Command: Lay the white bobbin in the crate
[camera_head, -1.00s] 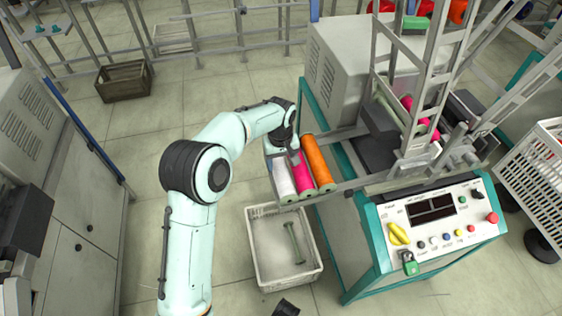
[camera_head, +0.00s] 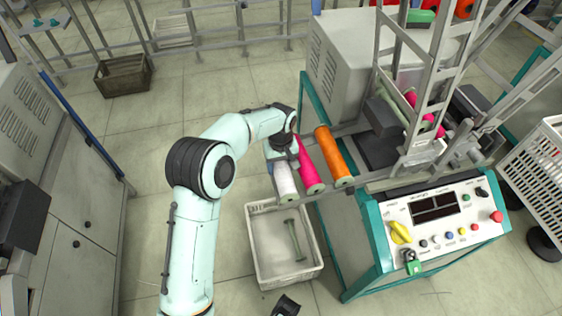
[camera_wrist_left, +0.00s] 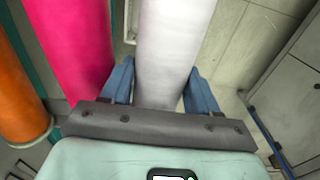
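The white bobbin (camera_head: 285,181) lies at the left end of the row of bobbins on the machine's rails. It runs lengthwise through the middle of the left wrist view (camera_wrist_left: 172,40). My left gripper (camera_head: 284,153) is over it from above. In the wrist view its two blue fingers (camera_wrist_left: 160,88) sit close against both sides of the bobbin, with no clear gap. The crate (camera_head: 256,262) is a white basket on the floor below the rail ends, and a thin green bobbin (camera_head: 293,240) lies in it.
A pink bobbin (camera_head: 309,172) lies just right of the white one, with an orange bobbin (camera_head: 332,156) beyond it. The control panel (camera_head: 437,218) and the machine frame stand to the right. The floor left of the crate is open.

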